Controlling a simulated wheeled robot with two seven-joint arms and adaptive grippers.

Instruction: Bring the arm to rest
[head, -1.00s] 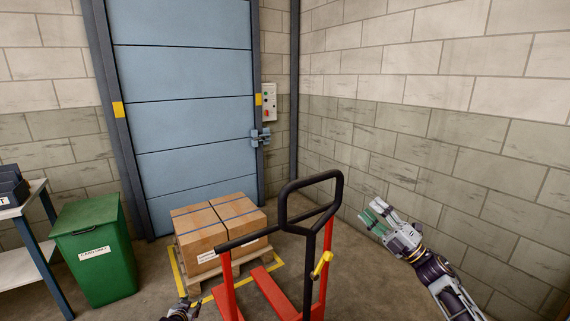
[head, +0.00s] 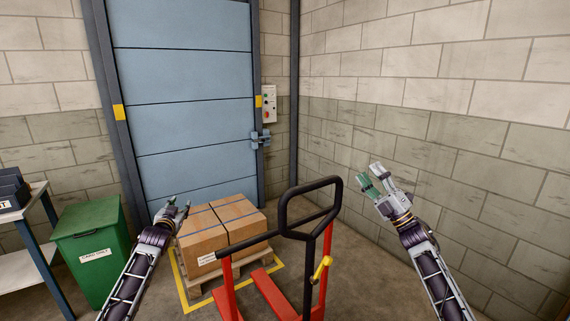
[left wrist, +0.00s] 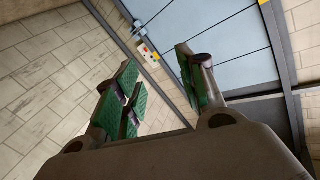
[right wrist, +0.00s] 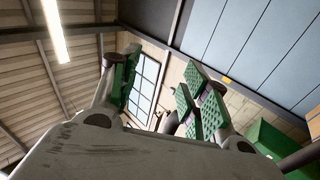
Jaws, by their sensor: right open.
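My left arm comes in from the lower left in the head view, and its gripper (head: 172,208) is raised in front of the boxes, pointing up toward the door. In the left wrist view its green-padded fingers (left wrist: 160,95) stand wide apart with nothing between them. My right gripper (head: 377,184) is raised at the right, in front of the block wall and clear of the pallet truck. Its fingers are spread and empty, as the right wrist view (right wrist: 158,95) also shows.
A red pallet truck (head: 227,288) with a black handle (head: 282,205) and yellow lever (head: 321,269) stands between my arms. Cardboard boxes (head: 208,247) sit on a pallet (head: 205,286) before the blue door (head: 185,90). A green bin (head: 92,270) and shelf table (head: 38,232) are at left.

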